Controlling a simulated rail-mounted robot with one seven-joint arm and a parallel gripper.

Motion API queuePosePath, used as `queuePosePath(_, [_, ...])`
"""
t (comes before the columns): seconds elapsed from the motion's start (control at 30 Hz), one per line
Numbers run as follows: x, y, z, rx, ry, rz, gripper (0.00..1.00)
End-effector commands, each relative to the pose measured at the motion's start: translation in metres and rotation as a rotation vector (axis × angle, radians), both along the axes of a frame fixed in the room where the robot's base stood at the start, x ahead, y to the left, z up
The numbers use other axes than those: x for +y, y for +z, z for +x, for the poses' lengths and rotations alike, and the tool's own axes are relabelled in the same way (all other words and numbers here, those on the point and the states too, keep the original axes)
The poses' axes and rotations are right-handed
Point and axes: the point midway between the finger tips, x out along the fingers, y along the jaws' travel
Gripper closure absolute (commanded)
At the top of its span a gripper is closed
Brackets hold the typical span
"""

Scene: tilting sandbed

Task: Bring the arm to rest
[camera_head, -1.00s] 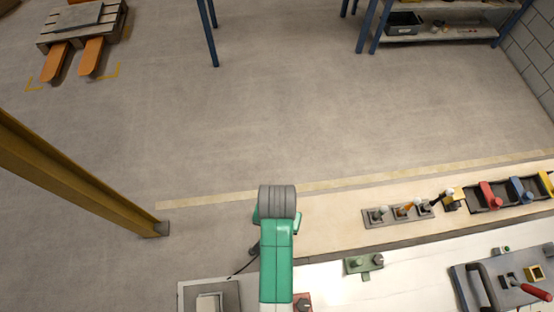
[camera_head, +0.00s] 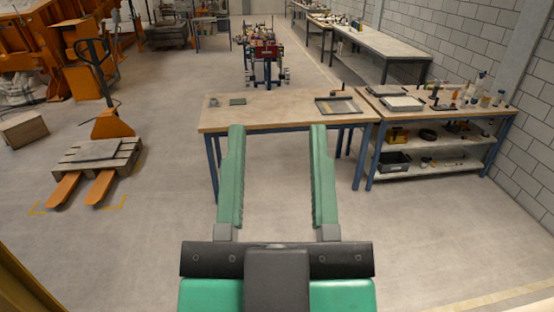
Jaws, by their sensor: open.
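My gripper (camera_head: 277,180) is in the lower middle of the head view. Its two green fingers stand wide apart and point away from me, and nothing is between them. In the picture the fingertips overlap the front edge of a wooden-topped table (camera_head: 270,112) farther off. The gripper touches nothing that I can see. The rest of my arm is out of view below the gripper.
A pallet truck (camera_head: 112,120) with a wooden pallet (camera_head: 98,158) stands at the left. A shelved bench (camera_head: 440,135) stands at the right by the block wall (camera_head: 510,60). A yellow beam (camera_head: 25,285) crosses the lower left corner. The floor between is clear.

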Motion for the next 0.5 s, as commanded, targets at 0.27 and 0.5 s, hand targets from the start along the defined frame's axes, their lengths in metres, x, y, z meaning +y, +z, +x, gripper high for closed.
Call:
queuePosePath(0.27, [0.0, 0.005, -0.005, -0.02, -0.001, -0.002, 0.57])
queuePosePath(0.5, [0.001, 0.059, -0.005, -0.017, 0.007, 0.005, 0.57])
